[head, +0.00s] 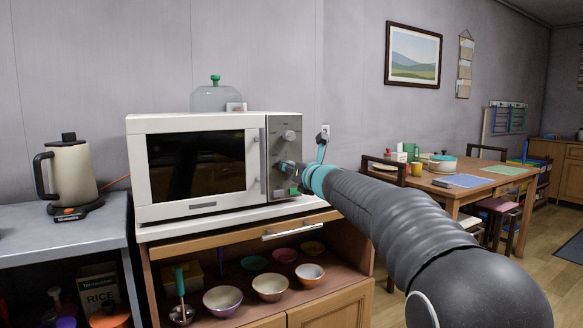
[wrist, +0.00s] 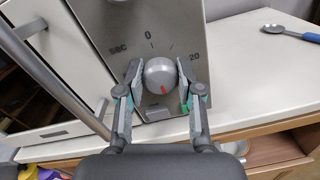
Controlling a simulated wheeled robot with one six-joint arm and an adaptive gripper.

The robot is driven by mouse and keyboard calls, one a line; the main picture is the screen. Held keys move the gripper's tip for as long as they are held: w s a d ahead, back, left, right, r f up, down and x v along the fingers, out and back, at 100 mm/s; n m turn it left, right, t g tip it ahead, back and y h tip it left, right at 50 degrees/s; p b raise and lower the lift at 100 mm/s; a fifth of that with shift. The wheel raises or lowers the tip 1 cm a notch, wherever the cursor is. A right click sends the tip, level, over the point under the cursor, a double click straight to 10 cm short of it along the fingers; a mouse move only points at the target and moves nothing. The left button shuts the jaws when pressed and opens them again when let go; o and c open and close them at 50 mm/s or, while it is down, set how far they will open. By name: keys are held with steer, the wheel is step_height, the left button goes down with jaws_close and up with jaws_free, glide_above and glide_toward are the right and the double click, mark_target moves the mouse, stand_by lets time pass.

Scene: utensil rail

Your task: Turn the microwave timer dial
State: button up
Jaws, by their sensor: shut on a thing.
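The white microwave (head: 160,215) stands on a wooden cabinet, with a dark door window and a grey control panel (head: 275,128) at its right. The panel has an upper knob (head: 289,135) and a lower one. In the wrist view, the round grey timer dial (wrist: 155,68) has a red mark low on its face, slightly right of centre. A 0 is printed above it and a 20 to its right. My gripper (wrist: 160,75) is shut on the dial, one finger at each side.
The door handle (head: 263,162) runs upright just left of the panel. A spoon (wrist: 290,32) lies on the white surface to the right. Bowls (head: 270,287) fill the shelf beneath. A kettle (head: 70,175) stands left.

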steer(key=shift+f, duration=0.1)
steer(key=o, duration=1.2)
steer(key=shift+c, duration=0.2)
steer(key=v, duration=1.2)
